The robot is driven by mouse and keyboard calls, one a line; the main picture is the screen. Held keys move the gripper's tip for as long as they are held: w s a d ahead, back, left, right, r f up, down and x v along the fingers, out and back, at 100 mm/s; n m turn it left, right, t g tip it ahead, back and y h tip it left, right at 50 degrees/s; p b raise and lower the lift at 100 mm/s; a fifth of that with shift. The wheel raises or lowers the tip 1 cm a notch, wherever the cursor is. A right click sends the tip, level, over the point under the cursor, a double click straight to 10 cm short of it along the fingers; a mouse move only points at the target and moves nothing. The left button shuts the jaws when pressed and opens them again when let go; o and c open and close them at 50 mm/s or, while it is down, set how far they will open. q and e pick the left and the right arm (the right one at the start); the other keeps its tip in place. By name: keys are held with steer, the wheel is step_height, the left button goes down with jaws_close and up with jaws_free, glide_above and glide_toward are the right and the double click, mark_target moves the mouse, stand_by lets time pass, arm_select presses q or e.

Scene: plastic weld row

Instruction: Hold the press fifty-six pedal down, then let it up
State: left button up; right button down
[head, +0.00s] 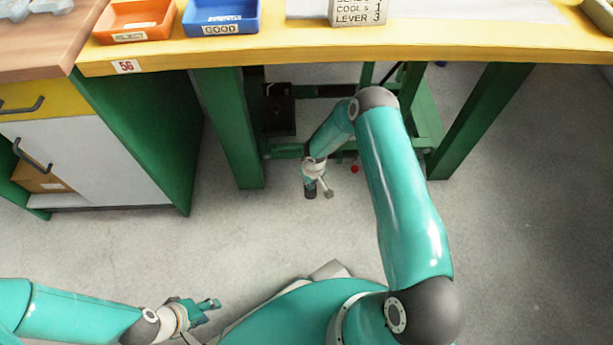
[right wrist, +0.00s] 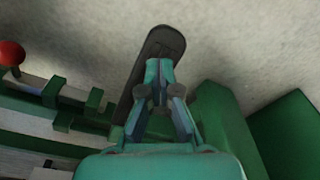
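The press fifty-six pedal shows in the right wrist view as a long dark pad with a rounded end (right wrist: 167,42), low over the floor. My right gripper (right wrist: 158,66) is over this pad with its fingers together and nothing seen between them. Whether the fingertips touch the pad, and how far down it is, I cannot tell. In the head view my right gripper (head: 316,186) is low under the bench, and the pedal is hard to make out around it. My left gripper (head: 210,304) is at the lower left, far from the pedal; its finger opening is unclear.
The yellow bench edge (head: 300,53) with its 56 label (head: 126,66) is above, with green legs (head: 232,130) either side. A red ball (right wrist: 11,53) is left of the pedal. An orange bin (head: 135,18) and a blue bin (head: 220,15) stand on top.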

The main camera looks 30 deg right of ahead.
steer(key=shift+s+f+b, duration=0.1)
steer(key=shift+f+b, duration=2.2)
steer(key=shift+f, duration=0.2)
steer(key=shift+r, duration=0.2)
steer(key=shift+r+p, duration=0.65)
steer(key=shift+r, duration=0.3)
steer(key=shift+r+p, duration=1.25)
steer(key=shift+r, duration=1.2)
